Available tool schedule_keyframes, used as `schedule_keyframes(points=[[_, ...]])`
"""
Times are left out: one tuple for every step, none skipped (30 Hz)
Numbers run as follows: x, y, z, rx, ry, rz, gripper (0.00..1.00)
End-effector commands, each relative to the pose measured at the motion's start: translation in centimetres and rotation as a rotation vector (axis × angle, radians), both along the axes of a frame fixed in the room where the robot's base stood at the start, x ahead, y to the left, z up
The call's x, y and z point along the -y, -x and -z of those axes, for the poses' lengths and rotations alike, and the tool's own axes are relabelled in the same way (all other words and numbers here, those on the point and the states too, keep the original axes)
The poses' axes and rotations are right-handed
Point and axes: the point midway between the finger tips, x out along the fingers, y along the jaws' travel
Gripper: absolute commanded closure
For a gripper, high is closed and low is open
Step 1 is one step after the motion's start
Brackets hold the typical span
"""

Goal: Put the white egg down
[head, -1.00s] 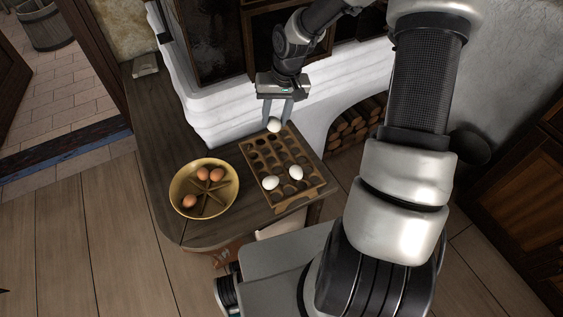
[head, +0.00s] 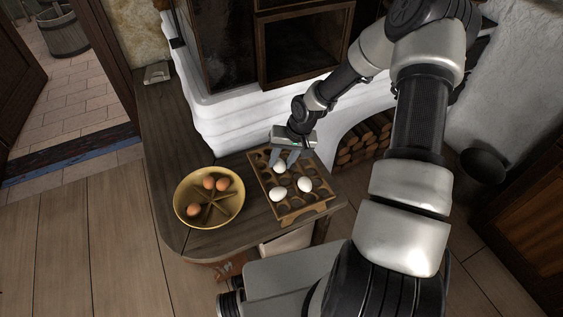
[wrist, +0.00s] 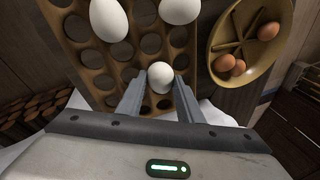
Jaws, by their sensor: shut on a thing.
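My gripper (head: 287,158) is low over the far part of the wooden egg rack (head: 291,212). It is shut on a white egg (head: 279,167), which shows between the two fingers in the wrist view (wrist: 159,77). The egg is at or just above the rack's holes; I cannot tell whether it touches. Two other white eggs, one on the left (head: 277,194) and one on the right (head: 304,184), sit in the rack nearer the front. In the wrist view they are at the top edge. Several holes around them are empty.
A yellow bowl (head: 182,209) with dividers and three brown eggs (head: 222,184) stands left of the rack on the dark wooden bench (head: 166,150). The white stove (head: 235,118) rises behind, with a firewood niche (head: 362,143) at right.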

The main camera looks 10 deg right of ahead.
Motion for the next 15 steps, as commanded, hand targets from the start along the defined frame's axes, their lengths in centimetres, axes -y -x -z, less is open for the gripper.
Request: schedule_keyframes(points=[[0.01,-0.08,0.03,0.002,0.000,0.000,0.76],[0.02,-0.09,-0.03,0.002,0.000,0.000,0.76],[0.02,-0.09,-0.07,0.002,0.001,0.000,0.76],[0.02,-0.09,-0.07,0.002,0.001,0.000,0.76],[0.02,-0.09,-0.07,0.002,0.001,0.000,0.76],[0.03,-0.08,-0.06,0.002,0.001,0.000,0.76],[0.02,-0.08,0.01,0.002,0.001,0.000,0.76],[0.02,-0.08,0.12,0.002,0.001,0.000,0.76],[0.02,-0.07,0.27,0.002,0.001,0.001,0.76],[0.02,-0.07,0.38,0.002,0.001,0.001,0.76],[0.03,-0.07,0.47,0.002,0.001,0.001,0.76],[0.03,-0.08,0.59,0.002,0.001,0.001,0.76],[0.02,-0.08,0.68,0.002,0.001,0.001,0.76],[0.02,-0.09,0.77,0.002,0.001,0.000,0.76],[0.01,-0.09,0.90,0.002,0.001,0.000,0.76]])
